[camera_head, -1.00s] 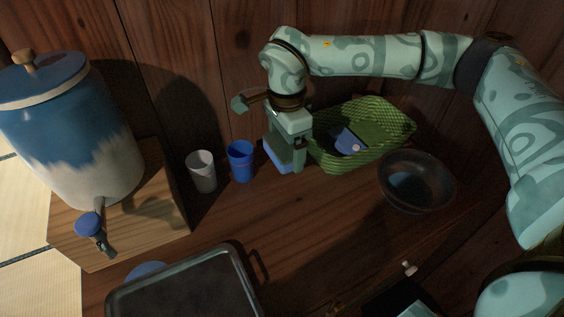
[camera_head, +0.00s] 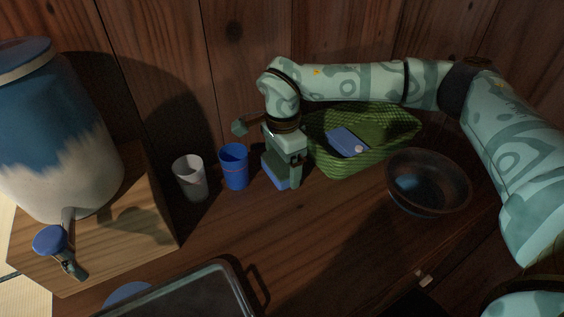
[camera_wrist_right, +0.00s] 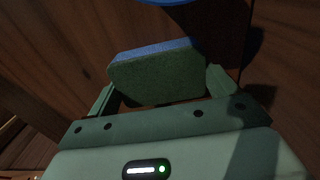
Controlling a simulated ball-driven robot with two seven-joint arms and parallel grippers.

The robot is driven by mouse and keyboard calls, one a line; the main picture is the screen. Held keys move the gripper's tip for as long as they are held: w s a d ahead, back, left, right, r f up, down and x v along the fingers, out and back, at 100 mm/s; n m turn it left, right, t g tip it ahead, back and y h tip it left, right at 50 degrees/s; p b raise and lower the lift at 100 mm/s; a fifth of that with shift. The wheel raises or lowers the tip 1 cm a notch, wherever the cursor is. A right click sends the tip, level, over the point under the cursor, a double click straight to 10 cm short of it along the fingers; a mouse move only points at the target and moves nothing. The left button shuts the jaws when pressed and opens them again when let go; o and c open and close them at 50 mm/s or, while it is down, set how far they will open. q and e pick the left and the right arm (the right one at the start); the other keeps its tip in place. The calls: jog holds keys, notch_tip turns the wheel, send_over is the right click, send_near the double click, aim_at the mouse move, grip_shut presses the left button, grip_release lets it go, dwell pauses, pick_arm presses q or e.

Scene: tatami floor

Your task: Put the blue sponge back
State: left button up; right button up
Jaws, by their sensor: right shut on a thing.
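My right gripper (camera_head: 281,176) is shut on the blue sponge (camera_head: 273,173), just left of the green woven basket (camera_head: 366,162) and right of the blue cup. In the right wrist view the sponge (camera_wrist_right: 155,78) sits between the two fingers (camera_wrist_right: 160,92), with a dark green face toward the camera and a blue edge on top. The fingers hide part of the sponge in the head view, and I cannot tell whether it touches the counter. My left gripper is not in view.
A flat blue item (camera_head: 346,142) lies in the basket. A white cup (camera_head: 190,178) and a blue cup (camera_head: 235,167) stand to the left. A dark bowl (camera_head: 428,184) is right of the basket. A dispenser (camera_head: 60,140) on a wooden box and a dark tray (camera_head: 190,292) are nearer.

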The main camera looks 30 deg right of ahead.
jog(key=o, duration=0.8)
jog(key=shift+f, duration=0.1)
jog(key=shift+r, duration=0.4)
notch_tip(320, 180, up, 6)
jog(key=p, duration=0.3)
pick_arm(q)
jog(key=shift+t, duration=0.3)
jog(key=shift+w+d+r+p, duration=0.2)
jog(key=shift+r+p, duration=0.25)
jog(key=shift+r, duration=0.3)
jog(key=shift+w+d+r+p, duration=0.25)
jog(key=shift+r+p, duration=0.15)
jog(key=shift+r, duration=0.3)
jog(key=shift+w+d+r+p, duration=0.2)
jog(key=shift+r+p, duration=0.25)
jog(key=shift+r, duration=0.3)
pick_arm(e)
jog(key=shift+r, duration=2.75)
